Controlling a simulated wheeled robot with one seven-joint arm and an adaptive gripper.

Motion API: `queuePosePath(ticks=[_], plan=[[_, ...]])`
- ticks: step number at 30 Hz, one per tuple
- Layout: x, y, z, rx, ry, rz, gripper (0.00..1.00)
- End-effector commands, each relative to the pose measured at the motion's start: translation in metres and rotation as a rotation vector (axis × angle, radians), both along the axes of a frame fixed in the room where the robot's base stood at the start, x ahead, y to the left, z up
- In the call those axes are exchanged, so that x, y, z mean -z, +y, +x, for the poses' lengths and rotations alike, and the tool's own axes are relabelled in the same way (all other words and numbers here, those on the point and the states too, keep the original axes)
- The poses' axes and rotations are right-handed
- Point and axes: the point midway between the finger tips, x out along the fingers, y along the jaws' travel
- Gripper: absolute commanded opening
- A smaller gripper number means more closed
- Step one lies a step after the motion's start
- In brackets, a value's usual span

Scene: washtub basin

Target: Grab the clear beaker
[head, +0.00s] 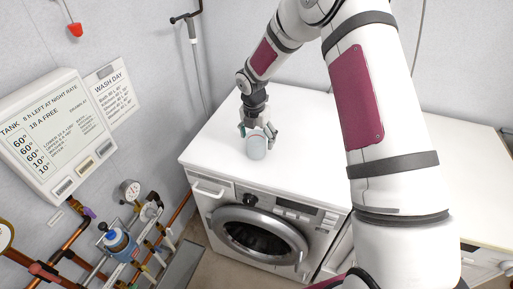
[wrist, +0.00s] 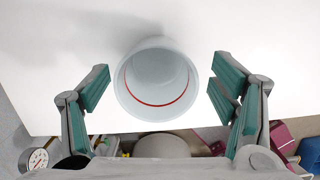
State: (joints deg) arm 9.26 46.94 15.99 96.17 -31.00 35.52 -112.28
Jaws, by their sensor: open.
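The clear beaker (head: 256,148) stands on the white top of the washing machine, near its front edge. It looks pale, bluish and translucent. In the wrist view the beaker (wrist: 156,82) shows its round mouth, with a red ring inside. My gripper (head: 258,130) is at the beaker, over the machine top.
The washing machine top (head: 213,140) is otherwise clear around the beaker. A tank panel (head: 60,130) hangs on the left wall. A white counter (head: 465,165) lies to the right.

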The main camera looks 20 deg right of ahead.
Motion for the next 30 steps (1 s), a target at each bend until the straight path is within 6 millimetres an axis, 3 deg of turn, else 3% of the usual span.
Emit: queuePosePath(ticks=[7, 16, 23, 30], plan=[[0.03, 0.001, 0.003, 0.001, 0.001, 0.0, 0.79], [0.035, 0.0, 0.004, 0.001, 0.001, -0.001, 0.79], [0.034, 0.0, 0.004, 0.001, 0.001, -0.001, 0.29], [0.034, 0.0, 0.004, 0.001, 0.0, 0.0, 0.28]])
